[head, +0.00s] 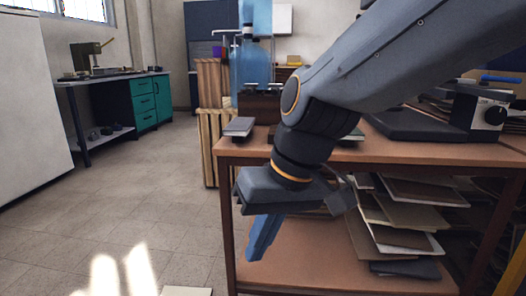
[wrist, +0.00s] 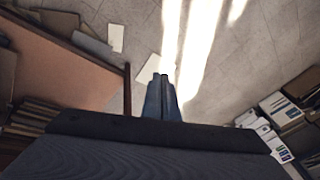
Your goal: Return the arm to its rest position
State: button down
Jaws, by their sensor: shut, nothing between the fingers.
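My gripper (head: 262,240) hangs at the end of my grey arm, in front of the left end of the wooden table, pointing downward. Its blue fingers are shut with nothing between them. In the wrist view my gripper (wrist: 162,78) shows its two fingertips together, over the tiled floor beside the table edge. My arm reaches in from the upper right of the head view and hides part of the table's top.
The table (head: 420,152) has a lower shelf with stacked boards (head: 400,212). A green cabinet (head: 144,100) stands at the back left. The floor (head: 150,190) to the left is open. Boxes (wrist: 283,110) show right in the wrist view.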

jog(key=s+f+n+g+h, duration=0.1)
jog(key=s+f+n+h, duration=0.1)
jog(key=s+f, duration=0.5)
jog(key=s+d+r+m+p, duration=0.1)
jog(key=d+r+m+p, duration=0.1)
jog(key=d+r+p, duration=0.4)
jog(key=d+r+m+h+p, duration=0.1)
jog(key=d+r+p, duration=0.6)
jog(key=r+p, duration=0.7)
jog(key=s+d+r+m+p, duration=0.1)
jog(key=d+r+m+p, duration=0.3)
jog(key=p, duration=1.4)
jog(key=d+r, duration=0.3)
jog(key=r, duration=0.3)
jog(key=shift+s+r+h, duration=0.3)
jog(key=shift+r, duration=0.05)
jog(key=shift+d, duration=0.1)
